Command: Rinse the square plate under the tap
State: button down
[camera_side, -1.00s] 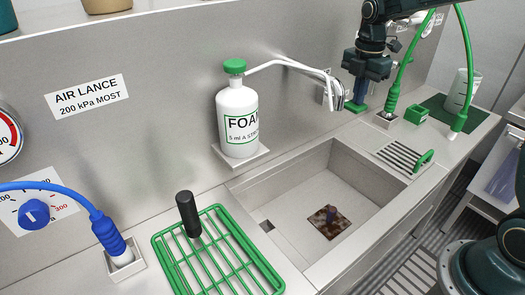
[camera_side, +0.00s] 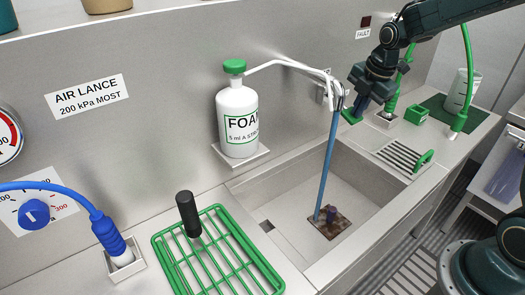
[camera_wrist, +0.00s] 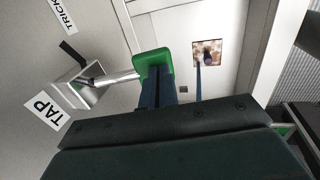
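The square plate (camera_side: 338,228) lies flat on the sink floor, stained brown, with a dark blue knob-like piece on it. It also shows in the wrist view (camera_wrist: 207,53). A blue stream of water (camera_side: 328,150) runs from the tap spout (camera_side: 336,86) down to the plate's left part. My gripper (camera_side: 355,112) is at the tap's green lever handle (camera_wrist: 153,60), right of the spout. Its blue fingers (camera_wrist: 157,93) look close together and meet the handle. The handle partly hides the fingertips, so I cannot tell whether they clasp it or press on it.
The sink (camera_side: 290,185) is open above. A foam bottle (camera_side: 238,120) stands at its back left, and a green rack (camera_side: 215,255) with a black-handled brush (camera_side: 188,212) lies to the left. A slotted soap tray (camera_side: 400,157) and green hose (camera_side: 466,65) are on the right.

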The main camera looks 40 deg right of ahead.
jog(key=shift+s+f, duration=0.15)
jog(key=shift+f, duration=0.55)
jog(key=shift+s+f, duration=0.1)
dwell(0.4)
dwell(0.6)
jog(key=s+v, duration=0.2)
jog(key=v, duration=1.2)
jog(key=s+a+m+t, duration=0.1)
jog(key=s+a+m, duration=0.4)
jog(key=s+m, duration=0.4)
jog(key=s+a+f+m+t, duration=0.1)
jog(key=s+a+m, duration=0.5)
jog(key=s+m, duration=0.3)
jog(key=shift+s+f+t, duration=0.25)
jog(key=shift+s+t, duration=0.15)
jog(key=shift+s, duration=0.1)
